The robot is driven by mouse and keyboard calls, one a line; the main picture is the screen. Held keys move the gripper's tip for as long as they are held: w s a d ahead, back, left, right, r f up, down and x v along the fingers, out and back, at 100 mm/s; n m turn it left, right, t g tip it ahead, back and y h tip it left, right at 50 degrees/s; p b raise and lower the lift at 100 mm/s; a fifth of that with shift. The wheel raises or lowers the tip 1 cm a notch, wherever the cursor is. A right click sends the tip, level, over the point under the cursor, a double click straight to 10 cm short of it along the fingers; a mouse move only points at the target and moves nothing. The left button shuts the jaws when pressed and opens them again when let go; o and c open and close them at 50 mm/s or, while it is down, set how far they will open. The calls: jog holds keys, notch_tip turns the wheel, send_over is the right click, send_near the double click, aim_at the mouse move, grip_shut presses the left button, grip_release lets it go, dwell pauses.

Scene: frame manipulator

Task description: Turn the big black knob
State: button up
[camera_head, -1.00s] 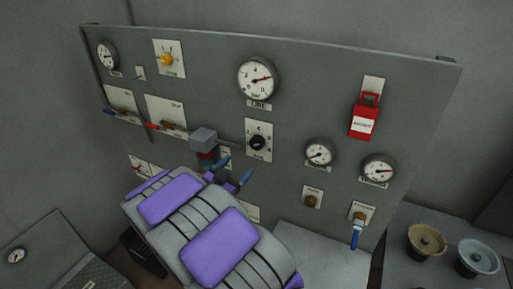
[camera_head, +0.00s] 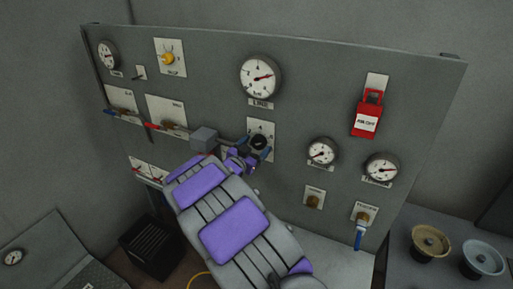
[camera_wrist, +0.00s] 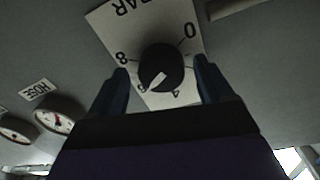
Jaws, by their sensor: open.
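The big black knob (camera_head: 258,142) sits on a white numbered plate (camera_head: 268,127) in the middle of the grey panel, below the large dial gauge. In the wrist view the knob (camera_wrist: 161,68) shows a pale pointer mark toward the lower left, near the 6. My gripper (camera_head: 252,152) is at the knob in the head view and covers part of its plate. In the wrist view my gripper (camera_wrist: 161,88) is open, with one blue finger on each side of the knob. A gap shows between each finger and the knob. Whether they touch cannot be told.
A large gauge (camera_head: 261,77) is above the knob. A red lockout tag (camera_head: 367,117) and small gauges (camera_head: 321,152) are to the right. Red- and blue-handled valves (camera_head: 170,128) are at left.

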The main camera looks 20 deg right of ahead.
jog(key=shift+w+a+r, duration=0.1)
jog(key=shift+a, duration=0.6)
jog(key=shift+d, duration=0.55)
jog(key=shift+c, duration=0.5)
jog(key=shift+d, duration=0.45)
jog(key=c, duration=0.3)
jog(key=shift+a, duration=0.3)
jog(key=c, duration=0.6)
